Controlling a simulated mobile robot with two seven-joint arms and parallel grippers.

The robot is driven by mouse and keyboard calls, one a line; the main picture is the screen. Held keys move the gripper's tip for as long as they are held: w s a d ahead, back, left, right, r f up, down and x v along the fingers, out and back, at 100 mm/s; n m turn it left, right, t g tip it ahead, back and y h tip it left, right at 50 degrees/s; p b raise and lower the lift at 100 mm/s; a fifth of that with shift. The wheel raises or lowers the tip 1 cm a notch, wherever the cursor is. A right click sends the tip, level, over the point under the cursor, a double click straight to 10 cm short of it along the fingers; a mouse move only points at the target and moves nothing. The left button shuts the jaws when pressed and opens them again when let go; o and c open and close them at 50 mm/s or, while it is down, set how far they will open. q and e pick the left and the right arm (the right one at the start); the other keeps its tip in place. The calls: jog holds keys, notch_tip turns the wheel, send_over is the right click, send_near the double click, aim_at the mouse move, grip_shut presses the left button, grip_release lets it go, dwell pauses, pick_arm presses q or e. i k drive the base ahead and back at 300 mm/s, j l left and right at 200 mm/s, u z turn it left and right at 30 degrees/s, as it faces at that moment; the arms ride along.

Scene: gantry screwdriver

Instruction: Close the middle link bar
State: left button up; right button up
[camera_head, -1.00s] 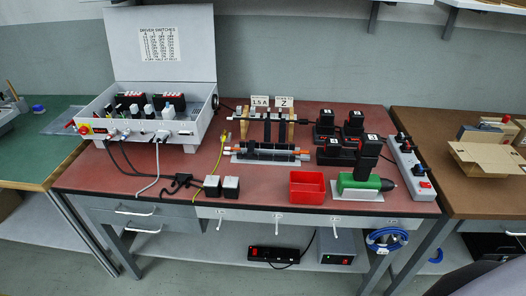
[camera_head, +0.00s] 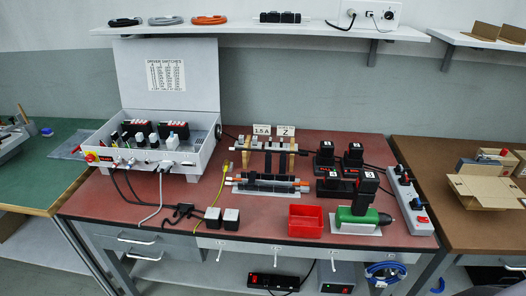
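A gantry-like fixture (camera_head: 268,149) stands at the back middle of the red bench, with a horizontal rod across its light wooden posts. Several short dark bars (camera_head: 267,162) rise upright between the rod and the base. In front lies a low dark block (camera_head: 265,186) with orange rod ends. Which part is the middle link bar, and whether it is open or closed, is too small to tell. Small signs reading "1.5 A" (camera_head: 263,130) and "Z" (camera_head: 285,131) stand behind the fixture. Neither of my grippers is in view.
An open grey switch box (camera_head: 205,150) stands at the left. Cables lie at the left. A shelf (camera_head: 220,27) hangs above.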

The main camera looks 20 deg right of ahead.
aim_at(268, 156)
jog(key=i+l+u, duration=0.1)
jog(key=l+u, duration=0.25)
jog(key=l, duration=0.35)
jog(key=l+u, duration=0.4)
jog(key=l, duration=0.25)
